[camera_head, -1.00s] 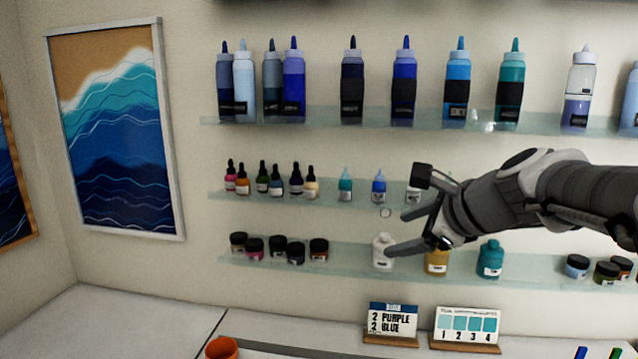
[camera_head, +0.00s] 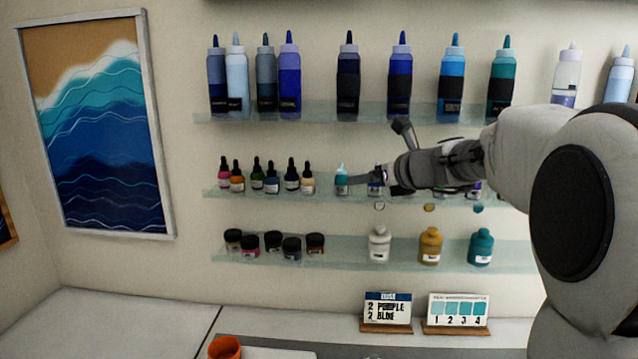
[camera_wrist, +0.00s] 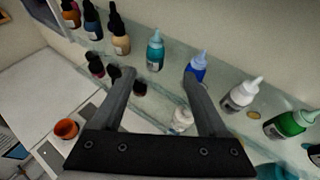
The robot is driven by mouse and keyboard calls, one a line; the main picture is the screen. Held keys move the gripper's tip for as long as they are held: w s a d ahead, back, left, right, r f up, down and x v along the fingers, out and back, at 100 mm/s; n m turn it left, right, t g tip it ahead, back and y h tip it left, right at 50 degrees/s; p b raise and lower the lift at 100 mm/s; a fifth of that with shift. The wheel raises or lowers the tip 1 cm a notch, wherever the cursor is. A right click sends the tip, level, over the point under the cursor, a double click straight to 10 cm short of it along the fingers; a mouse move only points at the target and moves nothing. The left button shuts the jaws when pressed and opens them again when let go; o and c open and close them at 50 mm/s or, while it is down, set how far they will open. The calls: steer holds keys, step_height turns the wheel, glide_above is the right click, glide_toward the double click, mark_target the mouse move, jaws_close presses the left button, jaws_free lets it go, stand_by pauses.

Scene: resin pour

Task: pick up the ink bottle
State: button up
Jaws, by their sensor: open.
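Several small ink bottles stand in a row on the middle glass shelf (camera_head: 330,192). Dark dropper bottles (camera_head: 291,177) stand at its left; one with a cream body (camera_wrist: 118,35) shows in the wrist view. To their right are a teal bottle (camera_head: 341,181) and a blue bottle (camera_head: 375,186), partly hidden by my gripper (camera_head: 378,153). In the wrist view my gripper (camera_wrist: 158,76) is open and empty. The teal bottle (camera_wrist: 155,50) stands upright beyond the gap between the fingertips. The blue bottle (camera_wrist: 197,67) is at the right fingertip; I cannot tell whether they touch.
White (camera_wrist: 240,95) and green (camera_wrist: 287,124) bottles stand farther right. The upper shelf (camera_head: 320,112) holds tall squeeze bottles. The lower shelf (camera_head: 340,252) holds jars and a white (camera_head: 379,244), a yellow (camera_head: 430,246) and a teal bottle (camera_head: 481,247). Below are two cards (camera_head: 387,312) and an orange cup (camera_head: 225,347).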

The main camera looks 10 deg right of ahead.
mark_target(342, 181)
steer(key=x, duration=0.5)
steer(key=shift+a+p+x, duration=0.25)
steer(key=shift+p+x, duration=0.05)
steer(key=shift+x, duration=1.05)
steer(key=shift+a+p+x, duration=0.2)
steer(key=shift+p+x, duration=0.05)
steer(key=shift+x, duration=1.15)
steer(key=shift+s+r, duration=0.15)
steer(key=shift+s, duration=0.05)
jaws_close()
